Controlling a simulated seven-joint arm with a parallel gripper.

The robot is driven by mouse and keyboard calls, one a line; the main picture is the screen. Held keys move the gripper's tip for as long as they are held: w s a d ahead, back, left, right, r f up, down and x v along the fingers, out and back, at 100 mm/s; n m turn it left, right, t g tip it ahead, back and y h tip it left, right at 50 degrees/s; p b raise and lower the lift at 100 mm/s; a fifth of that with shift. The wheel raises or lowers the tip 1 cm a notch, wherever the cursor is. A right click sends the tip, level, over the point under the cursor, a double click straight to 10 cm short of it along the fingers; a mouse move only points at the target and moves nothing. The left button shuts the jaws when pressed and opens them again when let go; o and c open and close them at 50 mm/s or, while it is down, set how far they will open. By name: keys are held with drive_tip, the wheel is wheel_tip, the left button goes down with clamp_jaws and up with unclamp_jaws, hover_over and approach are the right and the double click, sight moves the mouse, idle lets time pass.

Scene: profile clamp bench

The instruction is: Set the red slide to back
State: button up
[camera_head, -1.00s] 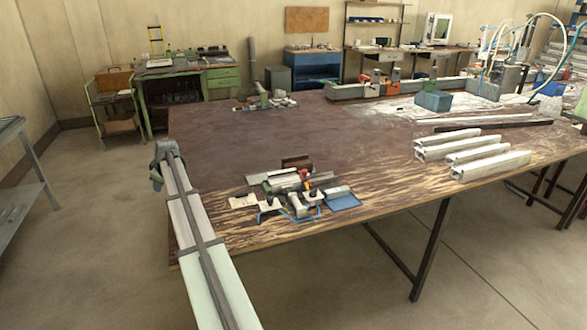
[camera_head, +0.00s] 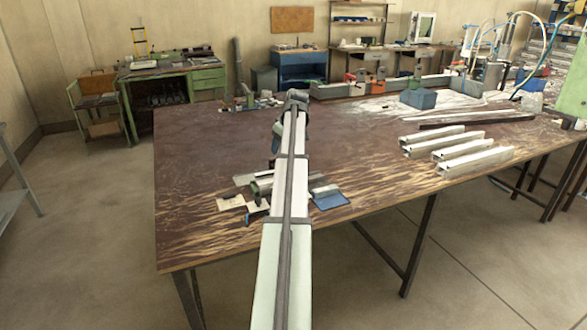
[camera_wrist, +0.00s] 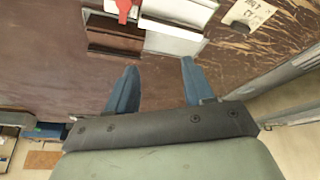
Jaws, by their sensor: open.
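The red slide (camera_wrist: 125,9) shows at the top edge of the wrist view, on a fixture with brown and white metal bars, and is cut off by the picture edge. In the head view my arm hides it; parts of the fixture (camera_head: 262,188) show on both sides of the arm. My gripper (camera_wrist: 158,66) is open and empty, its two blue fingers apart over the brown table. The fixture lies just beyond the fingertips in the wrist view. In the head view the wrist end is over the far middle of the table, where the fingers cannot be made out.
A blue plate (camera_head: 330,199) lies right of the fixture. A paper card (camera_wrist: 250,12) lies on the table beside it. Several pale profiles (camera_head: 465,150) lie at the right. A blue block (camera_head: 418,99) and a clamp row stand at the back. The table's left part is clear.

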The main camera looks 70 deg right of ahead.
drive_tip(key=s+d+r+m, duration=0.1)
drive_tip(key=s+d, duration=0.1)
drive_tip(key=s, duration=0.6)
drive_tip(key=x, duration=1.3)
drive_tip(key=shift+s+a+f, duration=0.15)
drive_tip(key=shift+s+a, duration=0.05)
clamp_jaws()
